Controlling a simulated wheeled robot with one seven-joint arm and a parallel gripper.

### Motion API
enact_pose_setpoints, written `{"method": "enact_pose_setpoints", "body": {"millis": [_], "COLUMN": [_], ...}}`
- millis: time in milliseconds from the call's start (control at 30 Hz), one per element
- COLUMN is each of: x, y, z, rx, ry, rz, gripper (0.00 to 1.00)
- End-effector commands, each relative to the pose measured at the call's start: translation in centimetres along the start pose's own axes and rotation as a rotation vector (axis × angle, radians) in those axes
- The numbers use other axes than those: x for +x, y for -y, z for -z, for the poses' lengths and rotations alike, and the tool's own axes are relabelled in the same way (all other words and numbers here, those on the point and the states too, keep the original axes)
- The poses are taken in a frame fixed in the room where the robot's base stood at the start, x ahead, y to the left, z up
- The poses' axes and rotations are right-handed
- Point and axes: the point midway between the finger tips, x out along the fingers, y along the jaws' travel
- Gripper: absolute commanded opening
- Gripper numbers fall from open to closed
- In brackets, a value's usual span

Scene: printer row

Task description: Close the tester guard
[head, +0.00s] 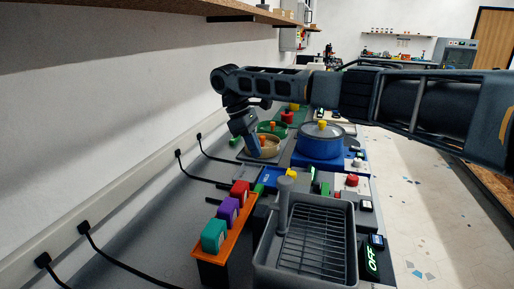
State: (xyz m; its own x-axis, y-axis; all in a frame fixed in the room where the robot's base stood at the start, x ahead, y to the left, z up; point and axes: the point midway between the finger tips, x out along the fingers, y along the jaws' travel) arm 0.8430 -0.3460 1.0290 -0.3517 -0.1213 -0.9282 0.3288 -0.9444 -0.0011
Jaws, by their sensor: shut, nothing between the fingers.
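I cannot tell for sure which part is the tester guard. A grey open-topped box with a barred wire grid (315,245) stands at the front, with a grey upright post (284,195) at its rear left corner. A small display reading OFF (372,260) is at its right. My gripper (254,148) points down at the far left end of my arm, beside a tan round bowl (268,150). It looks shut and empty. The fingertips are small and dark, and whether they touch the bowl is unclear.
A blue round pot with a yellow knob (320,142) stands right of the bowl. An orange rack (225,243) holds red, purple and teal blocks. A red button (352,180) is behind the grey box. Black cables run along the left wall. My arm crosses above the row.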

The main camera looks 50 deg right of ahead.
Motion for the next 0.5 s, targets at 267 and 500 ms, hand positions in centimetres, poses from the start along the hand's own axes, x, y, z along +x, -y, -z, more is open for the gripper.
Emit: {"method": "enact_pose_setpoints", "body": {"millis": [267,500], "x": [5.5,7.8], "y": [0.0,-0.1], "z": [-0.1,-2.2], "rx": [0.000,0.001], "ry": [0.002,0.001], "rz": [0.000,-0.002], "gripper": [0.00,0.00]}}
